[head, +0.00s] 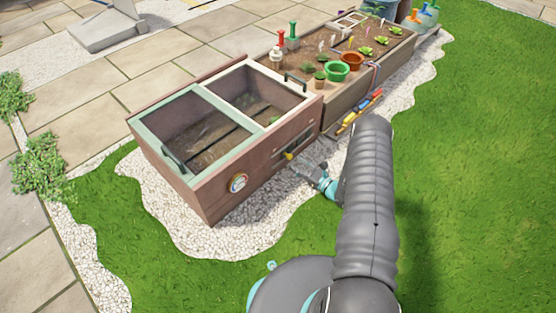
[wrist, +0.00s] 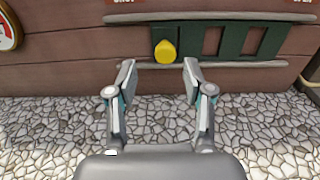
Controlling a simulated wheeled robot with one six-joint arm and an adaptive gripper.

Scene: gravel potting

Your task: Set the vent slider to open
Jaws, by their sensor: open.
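The vent slider is a dark green plate (wrist: 226,41) with slots, set between two grey rails on the brown wooden front wall of the cold frame. Its yellow knob (wrist: 165,51) is near the plate's left end in the wrist view; it also shows in the head view (head: 289,156). Lettering above the upper rail is cut off at the top edge. My gripper (wrist: 159,72) is open and empty. Its two fingers point at the wall, with the knob ahead of the gap between them, nearer the left finger. I cannot tell whether they touch the wall.
A round dial (wrist: 8,30) is on the wall at left. The cold frame (head: 208,197) has glazed lids with black handles. A planter bed (head: 345,97) with pots and plants adjoins it.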

